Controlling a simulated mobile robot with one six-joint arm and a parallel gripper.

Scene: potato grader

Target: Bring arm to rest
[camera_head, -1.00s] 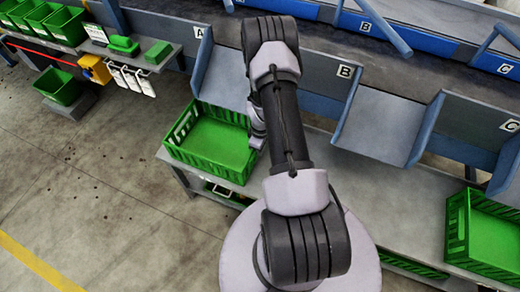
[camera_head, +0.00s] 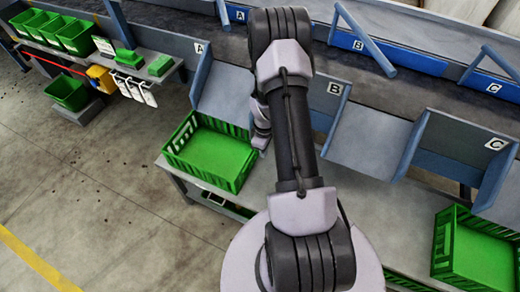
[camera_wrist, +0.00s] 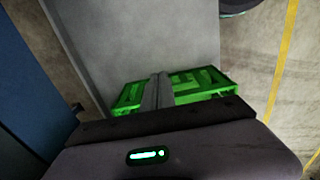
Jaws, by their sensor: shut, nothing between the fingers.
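My arm rises from its round pale base and reaches up across the middle of the head view. My gripper shows in the wrist view (camera_wrist: 158,92), with its two grey fingers together and nothing between them. A green crate (camera_head: 181,178) stands on the grey bench (camera_head: 262,185) to the left of my arm, below chute A (camera_head: 222,92). A green crate also shows in the wrist view (camera_wrist: 205,80), beyond the fingertips; the fingers look apart from it.
Chute B (camera_head: 370,140) slopes down right of my arm. Another green crate (camera_head: 447,245) stands at the lower right. At the upper left, a shelf (camera_head: 160,62) holds several green bins, with another bin (camera_head: 68,93) below. Open floor (camera_head: 90,190) lies at the left.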

